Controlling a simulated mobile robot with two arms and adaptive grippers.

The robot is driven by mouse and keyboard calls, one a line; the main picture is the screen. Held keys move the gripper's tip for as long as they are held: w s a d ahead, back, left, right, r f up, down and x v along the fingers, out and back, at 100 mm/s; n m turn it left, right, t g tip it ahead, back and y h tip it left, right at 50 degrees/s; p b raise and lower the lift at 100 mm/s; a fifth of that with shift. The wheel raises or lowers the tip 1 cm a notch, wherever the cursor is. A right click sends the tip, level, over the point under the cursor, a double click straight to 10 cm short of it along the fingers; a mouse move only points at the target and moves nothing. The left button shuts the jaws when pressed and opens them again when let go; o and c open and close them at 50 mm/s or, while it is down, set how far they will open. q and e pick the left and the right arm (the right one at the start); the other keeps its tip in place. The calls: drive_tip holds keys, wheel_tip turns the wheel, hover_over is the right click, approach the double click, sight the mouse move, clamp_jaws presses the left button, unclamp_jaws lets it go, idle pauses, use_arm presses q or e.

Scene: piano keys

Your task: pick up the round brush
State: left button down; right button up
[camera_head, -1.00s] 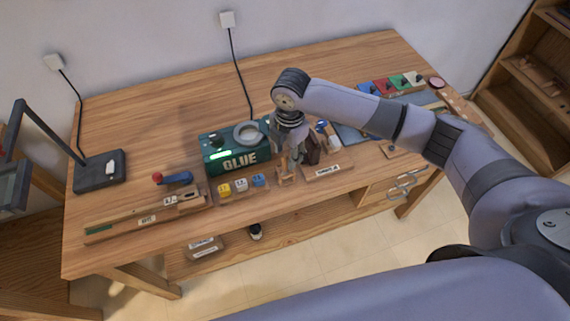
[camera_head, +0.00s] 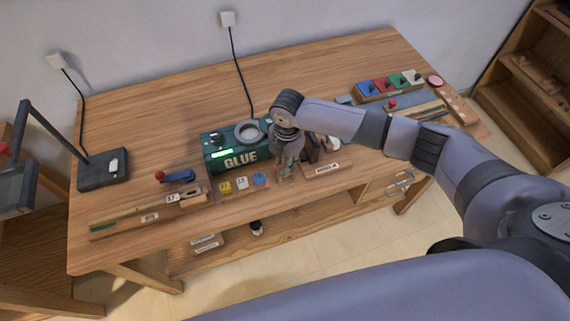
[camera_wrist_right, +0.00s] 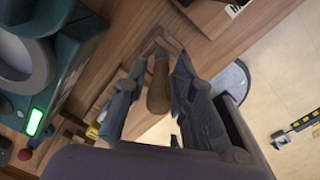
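A wooden handle (camera_wrist_right: 158,88), which looks like the round brush's, lies between the fingers of my right gripper (camera_wrist_right: 160,64) in the right wrist view. The fingers are spread on either side of it, with a gap visible on the left; the right finger is close to it. The brush's bristles cannot be made out. In the head view my right gripper (camera_head: 288,170) points down at the table's front part, just right of the green glue machine (camera_head: 224,155). It largely hides the brush there. My left gripper is not in view.
The glue machine stands close to my right gripper. A labelled wooden block (camera_head: 326,170) is just right of it. Small yellow, white and blue blocks (camera_head: 242,184) sit to its left. The wooden table (camera_head: 160,120) is clear at the back.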

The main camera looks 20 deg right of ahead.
clamp_jaws()
drive_tip(key=shift+r, duration=0.1)
wheel_tip(320, 180, up, 20)
drive_tip(key=b, duration=0.3)
drive_tip(key=shift+b, duration=0.35)
